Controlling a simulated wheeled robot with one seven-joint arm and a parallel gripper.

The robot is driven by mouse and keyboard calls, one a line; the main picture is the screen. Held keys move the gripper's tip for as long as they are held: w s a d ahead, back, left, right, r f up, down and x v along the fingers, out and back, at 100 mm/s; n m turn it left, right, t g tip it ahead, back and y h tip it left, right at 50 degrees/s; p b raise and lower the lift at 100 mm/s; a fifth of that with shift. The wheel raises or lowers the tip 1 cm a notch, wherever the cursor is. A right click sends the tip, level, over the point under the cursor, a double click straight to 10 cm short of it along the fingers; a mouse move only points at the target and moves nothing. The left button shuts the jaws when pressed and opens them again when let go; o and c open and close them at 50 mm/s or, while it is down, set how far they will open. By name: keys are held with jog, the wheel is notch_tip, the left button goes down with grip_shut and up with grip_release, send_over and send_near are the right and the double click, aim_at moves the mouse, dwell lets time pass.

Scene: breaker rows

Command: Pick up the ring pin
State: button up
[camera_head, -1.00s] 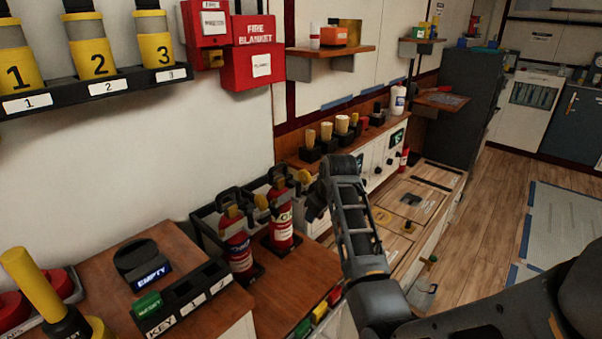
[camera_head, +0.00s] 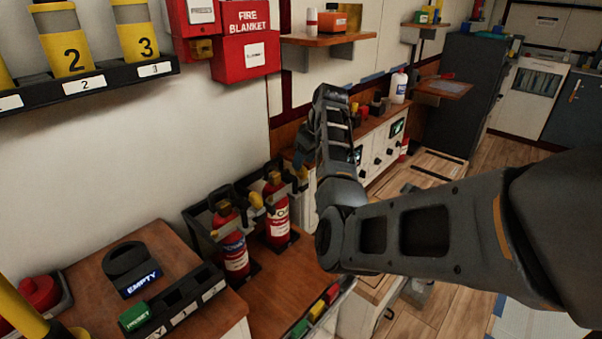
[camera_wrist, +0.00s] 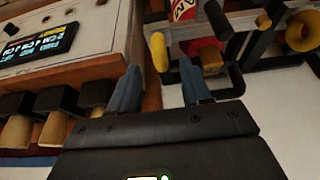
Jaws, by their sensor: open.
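Two red fire extinguishers stand in a black rack, the left one (camera_head: 232,242) and the right one (camera_head: 277,207), both with black handles and yellow parts. I cannot make out the ring pin for certain. In the wrist view, a red extinguisher with a white label (camera_wrist: 183,9) shows at the top, with a yellow rounded piece (camera_wrist: 159,52) and a small yellow piece (camera_wrist: 211,61) on red below it. My gripper (camera_wrist: 162,86) is open and empty, its fingers apart and below these pieces in the picture. In the head view my gripper is partly hidden behind my arm, near the wall right of the extinguishers.
Black sockets with wooden handles (camera_wrist: 54,126) lie left of my gripper in the wrist view, near a dark display (camera_wrist: 41,44). A red fire blanket box (camera_head: 245,42) and a small shelf (camera_head: 331,38) hang on the wall. The EMPTY holder (camera_head: 130,267) stands at lower left.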

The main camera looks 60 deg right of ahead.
aim_at(301, 179)
jog(key=shift+x, duration=1.7)
jog(key=shift+a, duration=0.1)
grip_shut()
